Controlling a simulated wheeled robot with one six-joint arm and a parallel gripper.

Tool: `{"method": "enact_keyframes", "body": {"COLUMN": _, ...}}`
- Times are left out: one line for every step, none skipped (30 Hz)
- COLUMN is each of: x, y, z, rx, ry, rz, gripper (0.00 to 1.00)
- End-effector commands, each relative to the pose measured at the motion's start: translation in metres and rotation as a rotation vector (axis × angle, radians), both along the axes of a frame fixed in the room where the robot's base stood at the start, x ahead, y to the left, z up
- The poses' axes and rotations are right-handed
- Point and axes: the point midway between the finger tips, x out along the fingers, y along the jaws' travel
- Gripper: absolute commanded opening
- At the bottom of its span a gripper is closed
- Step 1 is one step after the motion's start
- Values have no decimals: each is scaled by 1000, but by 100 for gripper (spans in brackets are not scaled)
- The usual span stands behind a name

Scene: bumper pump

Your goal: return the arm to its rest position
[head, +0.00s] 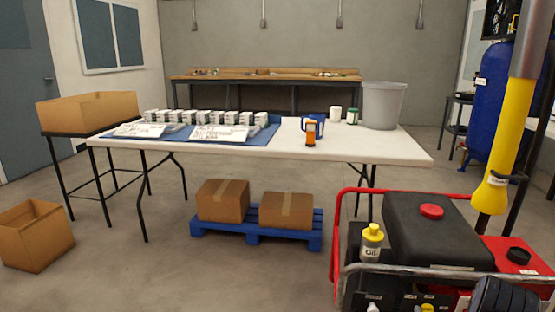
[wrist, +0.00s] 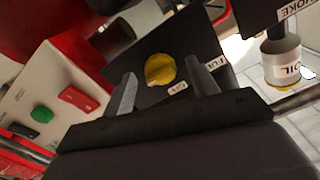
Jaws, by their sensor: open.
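My gripper (wrist: 159,68) is open in the wrist view, with its two fingers apart and nothing held between them. Between and beyond the fingertips is a round yellow knob (wrist: 160,70) on a dark panel; I cannot tell how far it is from the fingers. A dark shape at the lower right edge of the head view may be part of my arm, but it is cut off. The rest position is not marked in either view.
The machine with a red frame (head: 337,240), black tank (head: 430,235) and oil bottle (head: 371,243) stands close at the right. A yellow hanging part (head: 507,130) is above it. A white table (head: 350,150) stands ahead. Floor at the front left of centre is clear.

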Motion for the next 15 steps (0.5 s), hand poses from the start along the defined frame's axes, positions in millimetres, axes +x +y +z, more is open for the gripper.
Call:
{"method": "enact_keyframes", "body": {"x": 0, "y": 0, "z": 2, "rx": -36, "ry": 9, "rz": 0, "gripper": 56}}
{"method": "enact_keyframes", "body": {"x": 0, "y": 0, "z": 2, "rx": -58, "ry": 14, "rz": 0, "gripper": 56}}
{"method": "enact_keyframes", "body": {"x": 0, "y": 0, "z": 2, "rx": -89, "ry": 21, "rz": 0, "gripper": 56}}
{"method": "enact_keyframes", "body": {"x": 0, "y": 0, "z": 2, "rx": -112, "ry": 27, "rz": 0, "gripper": 56}}
{"method": "enact_keyframes", "body": {"x": 0, "y": 0, "z": 2, "rx": -135, "ry": 32, "rz": 0, "gripper": 56}}
{"method": "enact_keyframes", "body": {"x": 0, "y": 0, "z": 2, "rx": -166, "ry": 40, "rz": 0, "gripper": 56}}
{"method": "enact_keyframes", "body": {"x": 0, "y": 0, "z": 2, "rx": -190, "ry": 46, "rz": 0, "gripper": 56}}
{"method": "enact_keyframes", "body": {"x": 0, "y": 0, "z": 2, "rx": -212, "ry": 51, "rz": 0, "gripper": 56}}
{"method": "enact_keyframes", "body": {"x": 0, "y": 0, "z": 2, "rx": -243, "ry": 58, "rz": 0, "gripper": 56}}
{"method": "enact_keyframes", "body": {"x": 0, "y": 0, "z": 2, "rx": -264, "ry": 64, "rz": 0, "gripper": 56}}
{"method": "enact_keyframes", "body": {"x": 0, "y": 0, "z": 2, "rx": -287, "ry": 68, "rz": 0, "gripper": 56}}
{"method": "enact_keyframes", "body": {"x": -3, "y": 0, "z": 2, "rx": -308, "ry": 75, "rz": -2, "gripper": 56}}
{"method": "enact_keyframes", "body": {"x": -10, "y": 1, "z": 1, "rx": -303, "ry": 76, "rz": -3, "gripper": 56}}
{"method": "enact_keyframes", "body": {"x": -15, "y": 2, "z": 1, "rx": -303, "ry": 76, "rz": -3, "gripper": 56}}
{"method": "enact_keyframes", "body": {"x": -21, "y": 4, "z": 1, "rx": -302, "ry": 75, "rz": -2, "gripper": 56}}
